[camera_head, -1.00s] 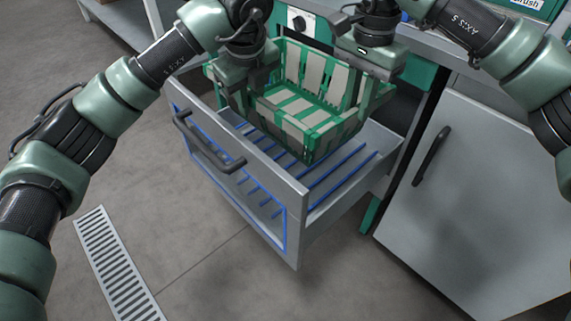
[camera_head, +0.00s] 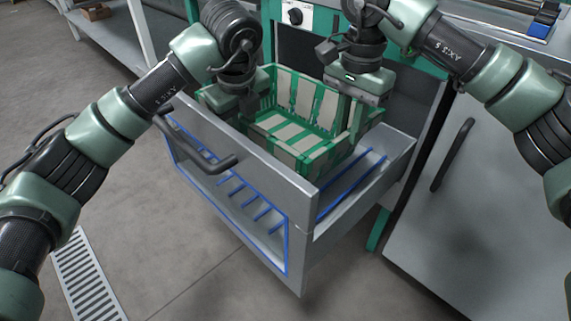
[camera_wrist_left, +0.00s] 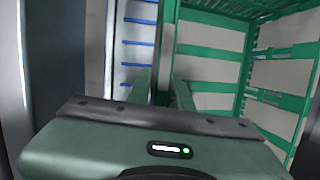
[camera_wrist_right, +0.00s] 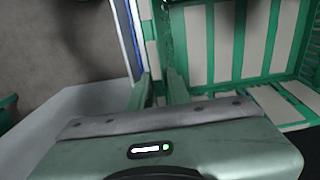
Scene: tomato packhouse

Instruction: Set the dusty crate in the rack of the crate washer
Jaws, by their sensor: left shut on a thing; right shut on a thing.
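The dusty crate (camera_head: 321,160) is green with pale grey patches, open at the top and empty. It is inside the pulled-out drawer, roughly level; the drawer front hides its lower part, so I cannot tell whether it touches the rack. The rack (camera_head: 350,184) has blue bars along the drawer floor. My left gripper (camera_head: 241,122) is shut on the crate's left wall, also seen in the left wrist view (camera_wrist_left: 163,92). My right gripper (camera_head: 353,122) is shut on its right wall, also seen in the right wrist view (camera_wrist_right: 159,90).
The drawer's grey front (camera_head: 228,188) with a dark handle (camera_head: 200,150) faces the left. A washer dial (camera_head: 296,17) is behind the crate. A grey cabinet door (camera_head: 490,190) stands at the right. A floor drain (camera_head: 88,278) lies front left. Free rack space shows right of the crate.

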